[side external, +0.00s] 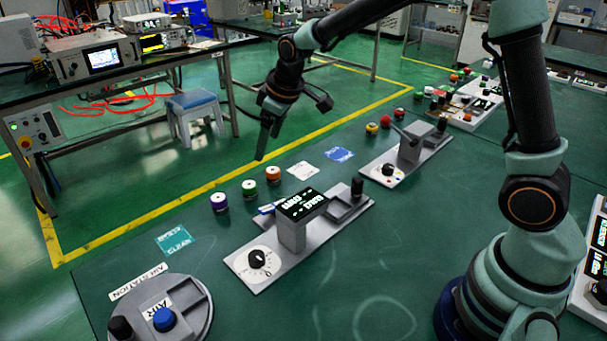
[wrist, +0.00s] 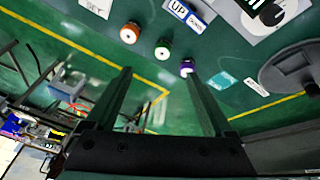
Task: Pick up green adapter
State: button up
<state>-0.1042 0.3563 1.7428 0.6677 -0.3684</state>
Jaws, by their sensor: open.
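The green adapter (side external: 249,188) is a small cylinder with a green side and a pale top. It stands on the green table between a purple adapter (side external: 220,202) and an orange adapter (side external: 273,175). In the wrist view the green adapter (wrist: 163,48) lies beyond and between my fingertips, with the orange one (wrist: 130,33) to its left and the purple one (wrist: 187,67) to its right. My gripper (wrist: 158,72) is open and empty. In the side view my gripper (side external: 264,142) hangs above the table's far edge, clear of the adapters.
A grey microwave generator (side external: 292,235) with a display and dial stands just in front of the adapters. A round air station (side external: 160,315) is at the lower left. Another generator (side external: 409,150) stands further right. A blue stool (side external: 193,107) is on the floor behind.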

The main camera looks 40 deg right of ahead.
notch_tip(320, 180, down, 4)
jog(key=w+a, duration=0.1)
jog(key=w, duration=0.1)
send_over(249, 185)
jog(key=s, duration=0.2)
jog(key=shift+n, duration=0.4)
jog(key=f, duration=0.6)
jog(key=shift+s+d, duration=0.1)
jog(key=shift+d, duration=0.2)
jog(key=shift+a+x, duration=0.15)
jog(key=shift+x, duration=1.2)
jog(key=shift+a+x, duration=0.15)
jog(key=shift+x, duration=1.2)
jog(key=shift+r, duration=0.1)
jog(key=shift+c, duration=0.4)
grip_shut()
